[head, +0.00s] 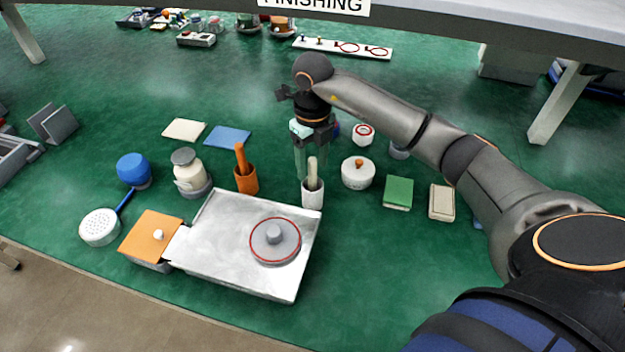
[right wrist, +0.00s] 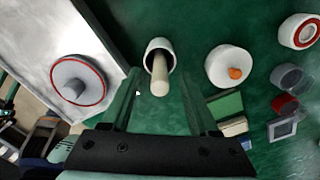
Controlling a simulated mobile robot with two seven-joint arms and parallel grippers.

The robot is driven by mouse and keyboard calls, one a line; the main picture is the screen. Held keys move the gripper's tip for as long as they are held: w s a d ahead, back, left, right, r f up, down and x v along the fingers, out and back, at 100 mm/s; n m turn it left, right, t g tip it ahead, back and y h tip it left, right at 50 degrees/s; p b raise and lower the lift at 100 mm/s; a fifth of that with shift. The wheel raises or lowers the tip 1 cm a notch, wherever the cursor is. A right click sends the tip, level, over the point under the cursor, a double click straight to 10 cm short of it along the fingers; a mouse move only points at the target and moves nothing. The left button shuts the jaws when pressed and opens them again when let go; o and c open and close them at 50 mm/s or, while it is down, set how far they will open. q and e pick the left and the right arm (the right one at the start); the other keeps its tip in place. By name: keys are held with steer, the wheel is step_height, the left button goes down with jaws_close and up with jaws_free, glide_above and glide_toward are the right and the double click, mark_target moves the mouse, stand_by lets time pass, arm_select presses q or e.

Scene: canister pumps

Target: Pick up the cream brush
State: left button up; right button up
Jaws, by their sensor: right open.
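The cream brush (head: 312,174) stands handle up in a white cup (head: 312,197) just beyond the right rear edge of the metal tray. In the right wrist view the cream handle (right wrist: 158,76) leans out of the white cup (right wrist: 160,47). My right gripper (head: 315,172) is above and close to the cup, pointing down. In the right wrist view its two fingers (right wrist: 162,85) are spread apart, with the brush handle showing between them. I cannot tell whether either finger touches the handle. My left gripper is not in view.
A metal tray (head: 225,257) with a grey red-rimmed disc (head: 262,248) lies in front. An orange cup (head: 246,183) with an orange handle stands left of the brush. A white lidded pot (head: 358,173) stands right. A green block (head: 398,192) is farther right.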

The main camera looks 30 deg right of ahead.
steer(key=shift+f, duration=0.45)
jaws_close()
stand_by(0.3)
